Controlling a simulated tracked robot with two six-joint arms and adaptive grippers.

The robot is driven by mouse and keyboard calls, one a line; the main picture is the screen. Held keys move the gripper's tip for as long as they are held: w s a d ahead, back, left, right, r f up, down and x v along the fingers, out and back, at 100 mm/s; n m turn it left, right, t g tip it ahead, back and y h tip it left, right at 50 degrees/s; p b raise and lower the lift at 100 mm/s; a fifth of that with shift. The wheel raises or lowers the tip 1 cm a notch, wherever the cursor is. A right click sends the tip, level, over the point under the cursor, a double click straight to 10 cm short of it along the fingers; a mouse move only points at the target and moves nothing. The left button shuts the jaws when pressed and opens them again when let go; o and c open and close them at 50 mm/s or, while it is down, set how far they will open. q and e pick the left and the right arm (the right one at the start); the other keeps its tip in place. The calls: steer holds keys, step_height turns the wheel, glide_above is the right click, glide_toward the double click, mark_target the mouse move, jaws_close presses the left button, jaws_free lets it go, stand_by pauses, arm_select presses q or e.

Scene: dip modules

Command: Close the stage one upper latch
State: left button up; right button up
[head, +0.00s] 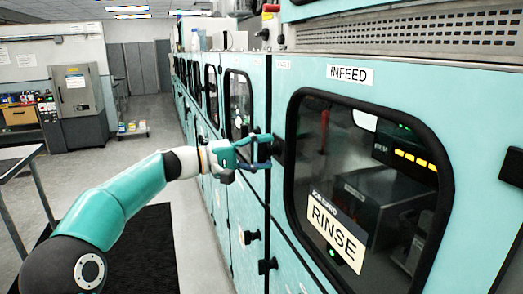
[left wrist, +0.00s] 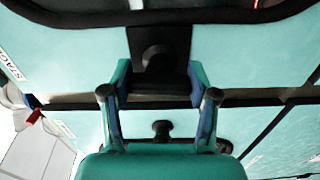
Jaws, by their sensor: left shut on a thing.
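The upper latch (head: 278,149) is a black block with a round knob, on the seam beside the large window door of the teal machine. In the left wrist view the latch (left wrist: 157,58) lies between my fingers. My left gripper (head: 266,150) reaches it from the left and is shut on it. In the left wrist view the fingertips (left wrist: 160,82) stand on either side of the black block. The gripper hides part of the latch in the head view, so its exact angle is hard to tell. My right gripper is not in view.
Lower black latches (head: 267,266) and (head: 251,237) stick out of the machine front. The window door carries a RINSE sign (head: 336,231) under an INFEED label (head: 349,75). A dark floor mat (head: 150,255) lies along the aisle. A table (head: 18,165) stands at the left.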

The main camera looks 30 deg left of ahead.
arm_select(q)
steer(key=shift+a+n, duration=0.15)
steer(key=shift+n, duration=0.45)
steer(key=o, duration=1.2)
steer(key=shift+w+f, duration=0.1)
steer(key=shift+c, duration=0.2)
steer(key=v, duration=1.2)
